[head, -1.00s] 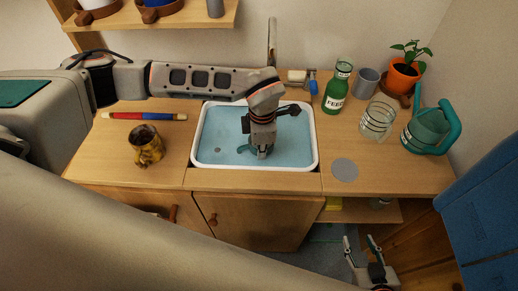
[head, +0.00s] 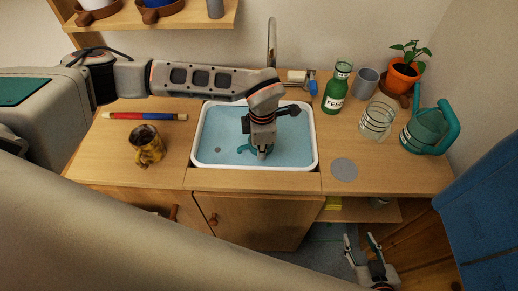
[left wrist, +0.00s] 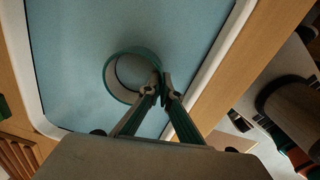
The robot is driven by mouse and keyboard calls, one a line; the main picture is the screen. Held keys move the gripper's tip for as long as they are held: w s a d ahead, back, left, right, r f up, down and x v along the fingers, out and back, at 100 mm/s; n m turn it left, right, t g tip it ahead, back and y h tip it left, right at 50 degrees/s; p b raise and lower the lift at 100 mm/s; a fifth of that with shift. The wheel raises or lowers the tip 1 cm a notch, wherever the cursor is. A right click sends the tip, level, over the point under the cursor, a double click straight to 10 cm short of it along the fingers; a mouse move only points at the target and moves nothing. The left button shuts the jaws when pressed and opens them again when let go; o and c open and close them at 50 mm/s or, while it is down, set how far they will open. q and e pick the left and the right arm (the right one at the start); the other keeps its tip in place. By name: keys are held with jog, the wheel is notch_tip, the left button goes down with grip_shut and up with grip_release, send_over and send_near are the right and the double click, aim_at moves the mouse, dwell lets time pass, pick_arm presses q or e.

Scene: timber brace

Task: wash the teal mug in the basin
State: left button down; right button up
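The teal mug (head: 246,148) is in the white-rimmed basin (head: 194,150), partly hidden behind my left gripper (head: 262,152). Its handle side shows to the left of the gripper. In the left wrist view the mug (left wrist: 112,76) appears as a round teal rim seen from above, against the blue basin floor. There my left gripper's fingertips (left wrist: 159,84) are close together, pinching the mug's wall at the right of the rim. My right gripper (head: 360,240) is low at the bottom right, in front of the counter, with its fingers apart and empty.
A faucet (head: 271,42) rises behind the basin. Right stand a green bottle (head: 337,92), grey cup (head: 366,82), glass jar (head: 377,120), watering can (head: 425,132) and potted plant (head: 403,75). A grey disc (head: 344,169) lies flat.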

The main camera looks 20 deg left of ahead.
pick_arm(q)
jog(key=shift+r+p, duration=2.3)
jog(key=shift+r, duration=1.45)
jog(key=shift+r+p, duration=0.65)
jog(key=shift+r, duration=1.3)
pick_arm(e)
jog(key=shift+h, duration=0.4)
jog(key=shift+s+d+r, duration=0.15)
jog(key=shift+d+r, duration=0.15)
jog(key=shift+r, duration=0.3)
jog(key=shift+s+d+r, duration=0.2)
jog(key=shift+d+r, duration=0.15)
jog(key=shift+r, duration=0.2)
jog(key=shift+s+d+r, duration=0.15)
jog(key=shift+d+r, duration=0.15)
jog(key=shift+r, duration=0.3)
jog(key=shift+d, duration=0.1)
